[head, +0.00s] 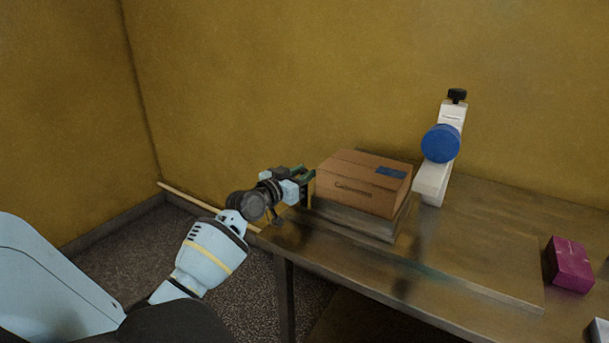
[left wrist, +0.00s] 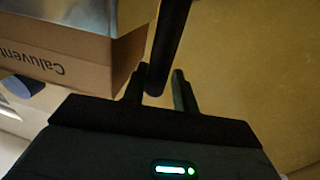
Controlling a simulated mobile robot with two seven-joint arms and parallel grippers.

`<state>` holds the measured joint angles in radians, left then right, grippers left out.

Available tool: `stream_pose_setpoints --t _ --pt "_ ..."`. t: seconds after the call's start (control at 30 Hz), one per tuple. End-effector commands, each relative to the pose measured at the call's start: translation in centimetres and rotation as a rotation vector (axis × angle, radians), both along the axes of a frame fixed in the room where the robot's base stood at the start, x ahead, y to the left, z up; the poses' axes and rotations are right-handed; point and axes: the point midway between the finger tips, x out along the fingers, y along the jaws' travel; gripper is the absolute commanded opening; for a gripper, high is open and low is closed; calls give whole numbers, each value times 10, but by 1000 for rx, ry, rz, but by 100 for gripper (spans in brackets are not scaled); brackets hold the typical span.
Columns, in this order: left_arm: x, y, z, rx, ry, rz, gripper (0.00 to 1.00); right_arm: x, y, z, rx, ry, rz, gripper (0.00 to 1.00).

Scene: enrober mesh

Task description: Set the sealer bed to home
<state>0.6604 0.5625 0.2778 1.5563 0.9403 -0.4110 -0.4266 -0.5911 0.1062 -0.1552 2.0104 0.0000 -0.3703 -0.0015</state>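The sealer (head: 441,145) is a white upright arm with a blue disc and black top knob, on a metal bench. Left of it, a brown cardboard box (head: 362,183) sits on a flat grey bed (head: 362,219); the box also shows in the left wrist view (left wrist: 75,52), with upside-down lettering. My left gripper (head: 306,187) is at the left end of the box and bed. In the left wrist view its two fingers (left wrist: 160,92) are apart, with a dark bar (left wrist: 172,40) ending between or in front of them. I cannot tell whether they touch it. My right gripper is not in view.
A magenta box (head: 570,264) stands on the right of the bench (head: 480,215), and a pale object (head: 600,331) is at the lower right corner. A long pale rod (head: 205,206) runs left from behind my left wrist. The bench front is clear.

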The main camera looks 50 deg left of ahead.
Motion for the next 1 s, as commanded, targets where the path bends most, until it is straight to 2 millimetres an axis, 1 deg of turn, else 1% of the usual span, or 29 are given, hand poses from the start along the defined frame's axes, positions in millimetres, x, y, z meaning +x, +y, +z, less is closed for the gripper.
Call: stream_pose_setpoints --t 0.03,0.07,0.1,0.37,0.47,0.57,0.9,1.0 --pt "0 1 1 1 -1 2 34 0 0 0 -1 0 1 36" --pt "0 1 1 1 -1 1 38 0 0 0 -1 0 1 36" --pt "0 0 1 1 -1 0 39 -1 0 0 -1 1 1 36" --pt "0 -2 0 0 0 -3 39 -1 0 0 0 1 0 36" --pt "-5 -2 -1 1 1 -3 39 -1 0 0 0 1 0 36" --pt "-14 -3 -1 1 1 -3 39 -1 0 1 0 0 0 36" --pt "-61 -5 -1 2 1 -1 39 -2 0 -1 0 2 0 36" --pt "-70 -6 -1 1 1 -1 39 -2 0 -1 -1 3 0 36"
